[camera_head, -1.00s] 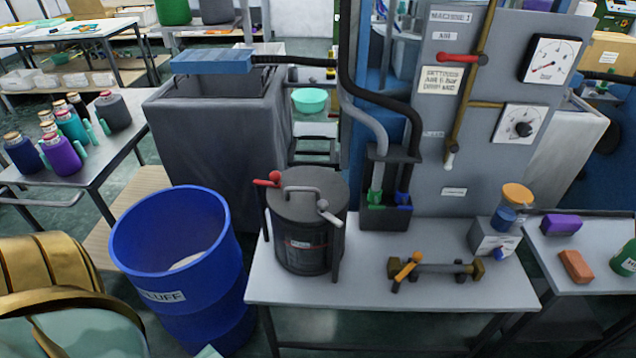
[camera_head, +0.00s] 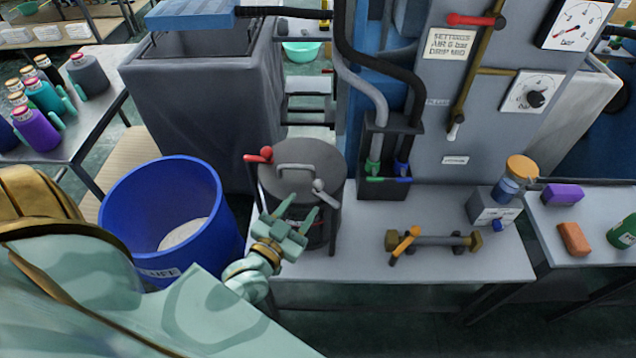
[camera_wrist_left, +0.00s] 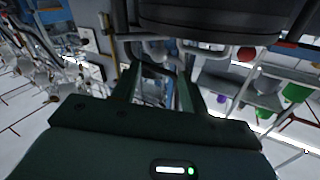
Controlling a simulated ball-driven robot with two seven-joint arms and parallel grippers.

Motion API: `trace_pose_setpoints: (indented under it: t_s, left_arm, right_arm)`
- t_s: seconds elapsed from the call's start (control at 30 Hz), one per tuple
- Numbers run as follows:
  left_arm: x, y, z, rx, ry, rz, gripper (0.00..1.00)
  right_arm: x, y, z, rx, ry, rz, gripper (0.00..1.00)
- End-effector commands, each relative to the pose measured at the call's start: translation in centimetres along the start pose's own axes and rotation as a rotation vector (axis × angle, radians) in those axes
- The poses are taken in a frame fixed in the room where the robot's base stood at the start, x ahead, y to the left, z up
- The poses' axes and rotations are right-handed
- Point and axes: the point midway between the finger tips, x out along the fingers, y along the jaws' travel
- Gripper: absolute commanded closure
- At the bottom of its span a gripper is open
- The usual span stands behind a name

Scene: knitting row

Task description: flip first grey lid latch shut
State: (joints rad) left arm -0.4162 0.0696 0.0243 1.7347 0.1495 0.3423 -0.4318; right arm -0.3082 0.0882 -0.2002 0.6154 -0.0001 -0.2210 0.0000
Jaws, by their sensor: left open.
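The dark grey pot (camera_head: 290,222) stands on the left end of the grey bench, with a round lid (camera_head: 318,162) and a bar handle on top. A latch with a grey knob (camera_head: 319,186) is at the lid's front right edge. A latch with a red knob (camera_head: 266,153) is at its left. My left gripper (camera_head: 297,212) is open and empty in front of the pot, its fingers pointing up just below the grey knob. It hides part of the pot's front. The open fingers also show in the left wrist view (camera_wrist_left: 157,78). My right gripper is not in view.
A blue bin (camera_head: 160,215) stands left of the pot, beside my left arm. On the bench (camera_head: 350,268), a bar with an orange lever (camera_head: 404,243) lies right of the pot. A dark holder with hoses (camera_head: 385,160) stands behind. The bench front is clear.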

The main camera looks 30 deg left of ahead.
Motion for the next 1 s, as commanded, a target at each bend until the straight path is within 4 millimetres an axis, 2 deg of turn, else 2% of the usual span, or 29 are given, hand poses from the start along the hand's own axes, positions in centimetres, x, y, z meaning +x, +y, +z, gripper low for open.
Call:
trace_pose_setpoints:
  t_s: [0.1, 0.33, 0.5, 0.77, 0.8, 0.93, 1.0]
  left_arm:
    - [3.1, 0.0, 0.0, 0.000, 0.003, 0.000, 0.56]
    - [7.2, 0.0, 0.1, 0.000, -0.001, 0.001, 0.56]
    - [8.4, 0.0, 0.1, 0.000, -0.002, 0.001, 0.56]
    - [8.6, 0.0, 0.1, 0.000, -0.003, 0.001, 0.56]
    - [8.6, 0.0, 0.1, 0.000, -0.003, 0.001, 0.61]
    - [8.6, 0.0, 0.1, 0.000, -0.003, 0.001, 0.98]
    - [8.6, 0.0, 0.1, 0.000, -0.002, 0.001, 0.98]
  right_arm:
    - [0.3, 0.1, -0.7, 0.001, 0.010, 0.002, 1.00]
    - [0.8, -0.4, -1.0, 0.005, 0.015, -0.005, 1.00]
    - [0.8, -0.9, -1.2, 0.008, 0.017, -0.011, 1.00]
    - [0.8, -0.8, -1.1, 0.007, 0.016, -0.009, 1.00]
    - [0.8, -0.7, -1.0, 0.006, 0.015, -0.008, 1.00]
    - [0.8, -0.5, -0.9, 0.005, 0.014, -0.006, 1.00]
    - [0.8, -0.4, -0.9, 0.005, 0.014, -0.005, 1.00]
